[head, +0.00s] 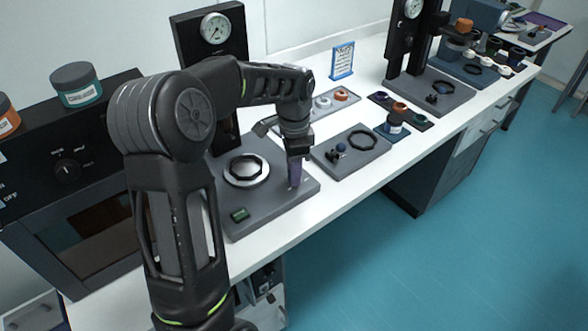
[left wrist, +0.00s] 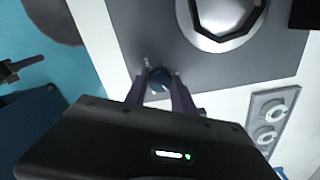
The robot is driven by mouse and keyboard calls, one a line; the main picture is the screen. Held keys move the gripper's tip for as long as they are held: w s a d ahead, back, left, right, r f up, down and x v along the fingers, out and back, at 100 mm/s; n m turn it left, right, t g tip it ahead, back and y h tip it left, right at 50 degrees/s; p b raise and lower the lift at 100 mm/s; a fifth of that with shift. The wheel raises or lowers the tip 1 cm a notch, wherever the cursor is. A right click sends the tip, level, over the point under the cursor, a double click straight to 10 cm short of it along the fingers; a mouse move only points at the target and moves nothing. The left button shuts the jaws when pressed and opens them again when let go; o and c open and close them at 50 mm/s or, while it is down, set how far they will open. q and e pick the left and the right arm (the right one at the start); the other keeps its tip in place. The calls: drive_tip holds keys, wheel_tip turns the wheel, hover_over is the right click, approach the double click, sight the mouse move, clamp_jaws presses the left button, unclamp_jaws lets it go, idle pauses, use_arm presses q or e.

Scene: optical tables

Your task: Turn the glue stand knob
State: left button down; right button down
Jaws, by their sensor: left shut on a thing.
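The stand under my left gripper has a grey base (head: 262,212) with a silver ring plate (head: 246,170), a black column and a round gauge (head: 215,28). In the left wrist view, a small dark blue knob (left wrist: 158,80) sits on the grey base (left wrist: 150,30), near its edge. My left gripper (head: 295,184) points down at the base's right side. In the left wrist view its two purple fingers (left wrist: 160,92) are shut on the knob, one on each side. In the head view the fingers hide the knob. My right gripper is not in view.
A grey plate with a dark ring (head: 363,140) lies to the right on the white bench. A second gauge stand (head: 440,92) stands farther back. A black oven-like box (head: 67,170) stands at the left. My left arm covers part of the bench.

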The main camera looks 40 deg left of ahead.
use_arm(q)
drive_tip(key=shift+n, duration=0.3)
drive_tip(key=n, duration=0.5)
drive_tip(key=shift+n, duration=0.3)
drive_tip(key=n, duration=0.5)
drive_tip(key=shift+n, duration=0.3)
drive_tip(key=c, duration=1.1)
unclamp_jaws()
drive_tip(key=shift+o, duration=0.2)
